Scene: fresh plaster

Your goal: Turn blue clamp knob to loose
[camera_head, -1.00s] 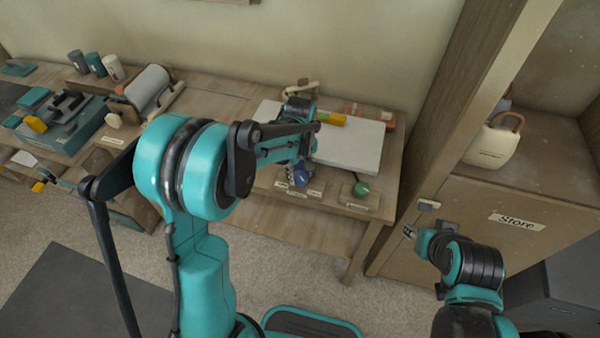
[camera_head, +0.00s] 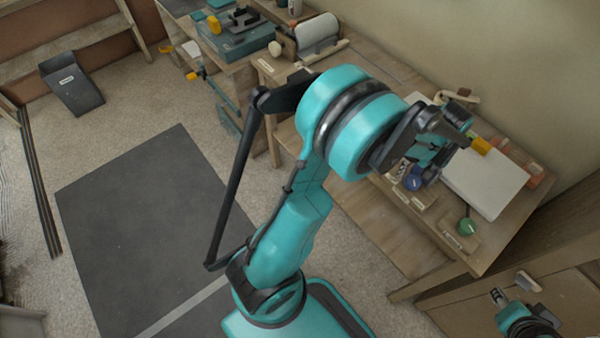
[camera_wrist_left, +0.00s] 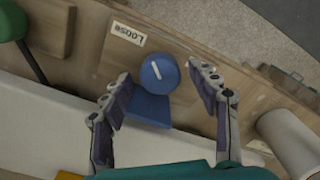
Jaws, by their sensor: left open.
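The blue clamp knob (camera_wrist_left: 160,73) is round with a white line on its face, and the line runs nearly up and down in the left wrist view. A blue block (camera_wrist_left: 150,109) shows just below it. A "Loose" label (camera_wrist_left: 128,34) lies on the wooden board above and left of the knob. My left gripper (camera_wrist_left: 158,82) is open, with one finger on each side of the knob; I cannot tell whether they touch it. In the head view the blue knob (camera_head: 413,183) shows beside my left gripper (camera_head: 430,174). My right gripper (camera_head: 500,297) is small at the lower right.
A green knob (camera_head: 466,226) on its own wooden plate sits to the right on the bench. A white slab (camera_head: 487,185) lies behind the knobs, with orange blocks (camera_head: 535,173) beyond it. A wooden cabinet (camera_head: 560,295) is at the right.

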